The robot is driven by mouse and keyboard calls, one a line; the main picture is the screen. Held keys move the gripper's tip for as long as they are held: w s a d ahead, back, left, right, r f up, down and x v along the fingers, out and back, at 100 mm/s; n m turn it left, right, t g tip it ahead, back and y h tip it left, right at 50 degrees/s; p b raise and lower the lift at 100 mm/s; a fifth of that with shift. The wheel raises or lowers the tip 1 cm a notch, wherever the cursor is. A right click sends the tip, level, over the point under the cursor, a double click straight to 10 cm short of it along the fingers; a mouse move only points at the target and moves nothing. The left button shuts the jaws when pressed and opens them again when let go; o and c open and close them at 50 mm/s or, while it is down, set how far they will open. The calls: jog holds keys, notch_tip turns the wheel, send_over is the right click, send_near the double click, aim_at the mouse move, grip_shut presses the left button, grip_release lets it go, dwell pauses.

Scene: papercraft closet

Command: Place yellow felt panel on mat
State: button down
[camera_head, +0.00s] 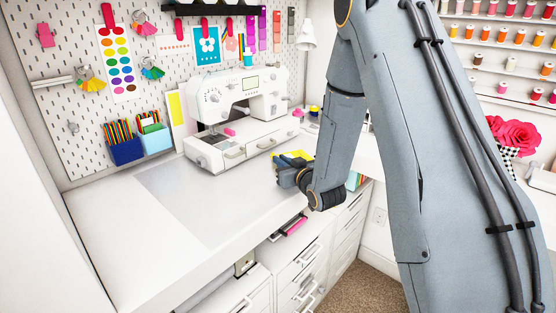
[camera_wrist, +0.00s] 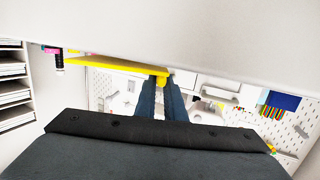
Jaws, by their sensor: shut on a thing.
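The yellow felt panel (camera_wrist: 112,65) shows edge-on in the wrist view as a thin yellow strip. My gripper (camera_wrist: 160,82) is shut on it near one end, and the panel sticks out to the left. In the head view my gripper (camera_head: 284,172) is above the desk's front edge, right of the mat, and a bit of the yellow panel (camera_head: 297,156) shows just behind it. The mat (camera_head: 195,210) is a pale grey, see-through sheet lying flat on the white desk. The rest of the panel is hidden by my gripper in the head view.
A white sewing machine (camera_head: 240,118) stands behind the mat. A blue cup (camera_head: 124,150) and a light blue cup (camera_head: 154,138) of pencils stand by the pegboard. Drawers (camera_head: 295,265) are below the desk edge. The mat's surface looks clear.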

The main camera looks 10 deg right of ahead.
aim_at(273, 153)
jog(key=x, duration=0.1)
jog(key=p+x, duration=0.1)
jog(key=x, duration=0.1)
jog(key=shift+r, duration=0.3)
jog(key=shift+f, duration=0.8)
jog(key=shift+f, duration=0.2)
jog(key=c, duration=1.8)
grip_release()
jog(key=shift+c, duration=0.2)
jog(key=shift+r, duration=0.15)
